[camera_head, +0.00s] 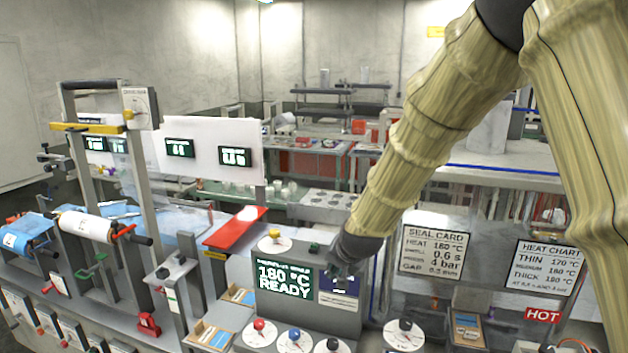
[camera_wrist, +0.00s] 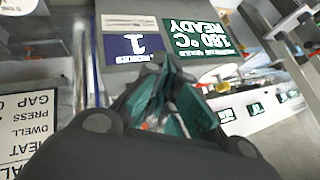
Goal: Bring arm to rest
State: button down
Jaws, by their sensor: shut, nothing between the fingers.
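My arm, in a pale yellow sleeve, comes down from the top right in the head view. My gripper (camera_head: 343,270) is dark and sits at the right front of the grey control box, beside its green display (camera_head: 285,282) reading 180 °C READY. In the wrist view my gripper (camera_wrist: 172,75) shows its fingers together with green pads, nothing held. The display (camera_wrist: 198,38) and a blue panel (camera_wrist: 138,48) appear upside down beyond the fingertips. I cannot tell whether the fingertips touch the box.
A seal card (camera_head: 432,261) and a heat chart (camera_head: 547,269) stand to the right. A red plate (camera_head: 235,228) and film rolls (camera_head: 88,226) are to the left. Several dials (camera_head: 293,340) line the front. Open air lies above the box.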

jog(key=s+d+f+n+g+b, duration=0.1)
jog(key=s+d+f+b, duration=0.15)
jog(key=s+f, duration=0.6)
jog(key=s+d+f+g+h+b, duration=0.1)
jog(key=s+d+f, duration=0.25)
jog(key=f, duration=1.05)
jog(key=s+d+f+n+g+b, duration=0.15)
jog(key=s+d+f, duration=0.35)
jog(key=f, duration=0.7)
jog(key=s+d+f+g+b, duration=0.1)
jog(key=s+d+f+b, duration=0.1)
jog(key=s+f, duration=0.4)
jog(key=s+d+f+n+g+b, duration=0.1)
jog(key=s+f, duration=0.5)
jog(key=s, duration=0.9)
jog(key=s+d+f+n+g+h+b, duration=0.1)
jog(key=s+d+f+g+b, duration=0.1)
jog(key=s+f, duration=0.5)
jog(key=s+d+b, duration=0.1)
jog(key=s, duration=0.2)
jog(key=shift+s+d, duration=0.2)
jog(key=shift+s, duration=0.2)
